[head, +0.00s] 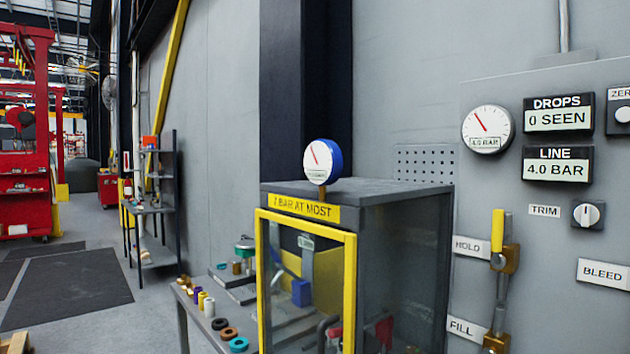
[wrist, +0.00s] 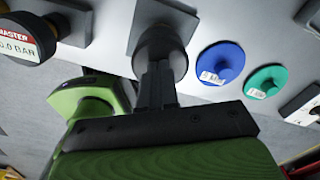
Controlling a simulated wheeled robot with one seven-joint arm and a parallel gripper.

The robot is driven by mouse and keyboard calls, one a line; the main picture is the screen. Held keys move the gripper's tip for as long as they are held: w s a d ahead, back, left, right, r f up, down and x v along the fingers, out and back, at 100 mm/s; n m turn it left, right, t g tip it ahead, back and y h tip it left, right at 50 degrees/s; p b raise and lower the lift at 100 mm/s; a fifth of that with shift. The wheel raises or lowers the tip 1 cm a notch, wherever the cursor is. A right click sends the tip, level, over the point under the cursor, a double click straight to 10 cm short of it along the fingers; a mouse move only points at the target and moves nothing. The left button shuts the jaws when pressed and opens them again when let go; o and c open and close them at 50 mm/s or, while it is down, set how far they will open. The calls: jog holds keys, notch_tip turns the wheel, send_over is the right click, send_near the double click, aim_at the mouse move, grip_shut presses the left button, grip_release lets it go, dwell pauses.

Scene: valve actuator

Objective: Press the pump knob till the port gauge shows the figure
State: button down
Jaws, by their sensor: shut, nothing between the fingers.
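My gripper (wrist: 158,72) is shut and empty in the wrist view. Its dark fingertips overlap a black round knob (wrist: 163,42) on a grey mount; I cannot tell whether they touch. No label shows on this knob, so I cannot confirm that it is the pump knob. In the head view a white-faced gauge with a blue case (head: 320,162) stands on the cabinet, its small figure unreadable. A round wall gauge (head: 487,130) appears to read 4.0 BAR. I cannot tell which is the port gauge. My gripper is outside the head view.
The cabinet (head: 404,270) has a yellow-framed front and a sign about a bar limit. The LINE display (head: 558,166) reads 4.0 BAR; the DROPS display (head: 558,115) reads 0 SEEN. In the wrist view, blue (wrist: 221,62) and green (wrist: 266,81) discs and a MASTER label (wrist: 20,38) are near.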

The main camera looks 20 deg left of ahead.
jog(key=shift+f, duration=0.4)
jog(key=shift+r+p, duration=1.15)
jog(key=shift+r, duration=0.55)
jog(key=shift+r, duration=0.1)
notch_tip(320, 180, up, 5)
jog(key=p, duration=0.4)
